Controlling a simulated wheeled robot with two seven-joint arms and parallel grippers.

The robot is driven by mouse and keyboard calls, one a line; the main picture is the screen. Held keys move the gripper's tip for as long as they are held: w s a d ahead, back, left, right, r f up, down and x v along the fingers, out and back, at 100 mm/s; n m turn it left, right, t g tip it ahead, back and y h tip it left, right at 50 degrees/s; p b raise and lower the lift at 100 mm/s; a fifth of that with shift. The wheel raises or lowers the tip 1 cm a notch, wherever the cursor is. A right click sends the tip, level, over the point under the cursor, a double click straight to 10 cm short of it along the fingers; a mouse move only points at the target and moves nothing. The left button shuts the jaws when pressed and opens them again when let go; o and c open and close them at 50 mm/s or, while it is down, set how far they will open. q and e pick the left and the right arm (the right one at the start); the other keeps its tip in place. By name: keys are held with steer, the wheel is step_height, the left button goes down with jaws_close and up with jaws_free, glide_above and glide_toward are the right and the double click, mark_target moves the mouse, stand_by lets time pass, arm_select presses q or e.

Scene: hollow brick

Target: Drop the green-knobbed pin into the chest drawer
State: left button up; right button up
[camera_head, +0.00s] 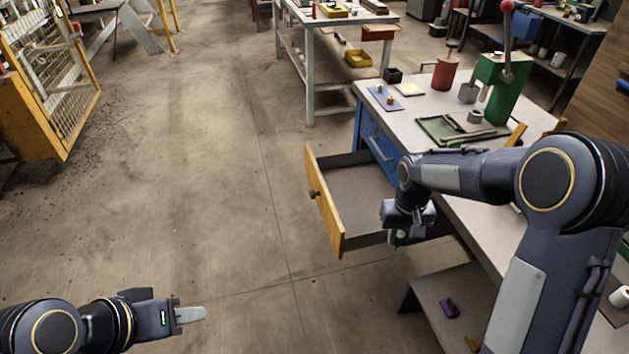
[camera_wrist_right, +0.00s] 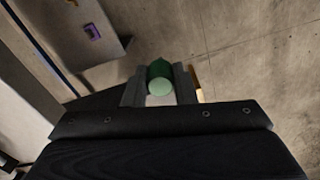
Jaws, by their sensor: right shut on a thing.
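The chest drawer (camera_head: 357,189) is pulled open, with a wooden front and a round dark knob; its visible floor looks empty. My right gripper (camera_head: 400,238) is at the drawer's near right side, close to its side wall, and is shut on the green-knobbed pin (camera_head: 400,239). Whether the pin is inside or just outside the drawer wall I cannot tell. My left gripper (camera_head: 190,315) is over the floor at lower left; its finger gap is not clear.
The workbench (camera_head: 411,108) above the drawer carries a green press (camera_head: 503,88), a red container (camera_head: 444,73) and a green tray (camera_head: 462,128). A low shelf with a purple item (camera_head: 449,307) is below right. The floor left of the drawer is clear.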

steer(key=s+f, duration=0.4)
steer(key=f, duration=0.1)
steer(key=shift+s, duration=0.1)
